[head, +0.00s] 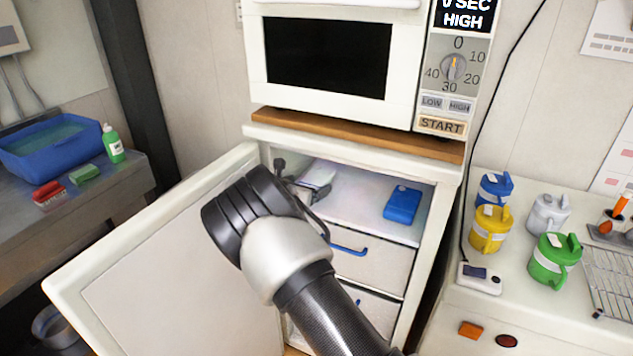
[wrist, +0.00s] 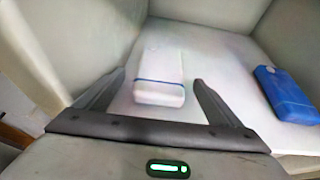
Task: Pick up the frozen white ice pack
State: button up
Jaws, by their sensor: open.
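The white ice pack (wrist: 160,72) lies flat on the freezer shelf, with a thin blue line near its front end. In the head view the white ice pack (head: 318,178) shows only in part behind my arm. My gripper (wrist: 150,88) is open, its two fingers apart with the near end of the pack between them in the picture. I cannot tell whether the fingers touch it. In the head view my gripper (head: 297,187) reaches into the open freezer compartment from the left front.
A blue ice pack (head: 402,205) lies to the right on the same shelf (head: 352,215). The freezer door (head: 170,260) stands open at left. Drawers (head: 372,262) sit below the shelf, and a microwave (head: 335,55) stands on top. The compartment walls are close around my gripper.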

aim_at(314, 181)
jog(key=x, duration=0.5)
jog(key=shift+w+d, duration=0.15)
jog(key=shift+w, duration=0.05)
jog(key=c, duration=1.4)
jog(key=shift+o, duration=0.2)
jog(key=shift+r, duration=0.1)
